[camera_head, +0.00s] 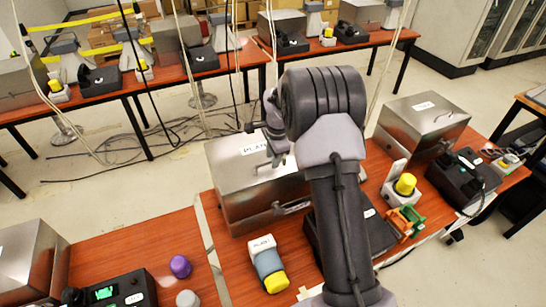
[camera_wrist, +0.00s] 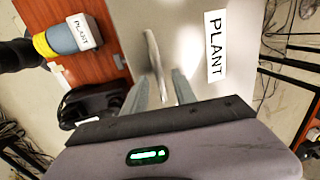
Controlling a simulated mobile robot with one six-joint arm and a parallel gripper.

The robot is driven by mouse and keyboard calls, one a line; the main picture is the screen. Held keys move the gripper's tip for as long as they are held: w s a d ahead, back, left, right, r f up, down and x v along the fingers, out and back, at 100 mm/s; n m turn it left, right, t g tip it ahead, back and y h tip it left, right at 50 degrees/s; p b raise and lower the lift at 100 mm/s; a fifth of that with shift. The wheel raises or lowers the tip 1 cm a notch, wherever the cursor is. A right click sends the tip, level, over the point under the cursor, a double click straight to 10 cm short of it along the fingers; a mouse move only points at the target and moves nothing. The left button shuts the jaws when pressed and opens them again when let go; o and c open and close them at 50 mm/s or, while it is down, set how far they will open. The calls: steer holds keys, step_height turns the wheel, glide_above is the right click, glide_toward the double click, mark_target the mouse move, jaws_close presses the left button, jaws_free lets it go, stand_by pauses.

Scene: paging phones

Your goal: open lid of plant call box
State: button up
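The plant call box (camera_head: 235,200) is a brushed-metal box on the orange-brown table, with its lid (camera_head: 225,158) down. A white label reading PLANT (camera_wrist: 215,47) lies on the lid, partly covered in the head view by my gripper (camera_head: 272,158). A curved metal handle (camera_wrist: 151,50) stands on the lid beside the label in the wrist view. My gripper's two grey fingers (camera_wrist: 160,82) are apart, one on each side of the handle's lower end. Whether they touch it I cannot tell. My arm hides the box's right part in the head view.
A grey-and-yellow PLANT device (camera_head: 268,262) stands in front of the box. A black phone (camera_head: 380,232) is partly behind my arm. A second metal box (camera_head: 415,125), a yellow-topped device (camera_head: 403,186) and another phone (camera_head: 465,175) stand to the right. Cords hang behind the box.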

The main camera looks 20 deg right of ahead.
jaws_close()
stand_by(1.3)
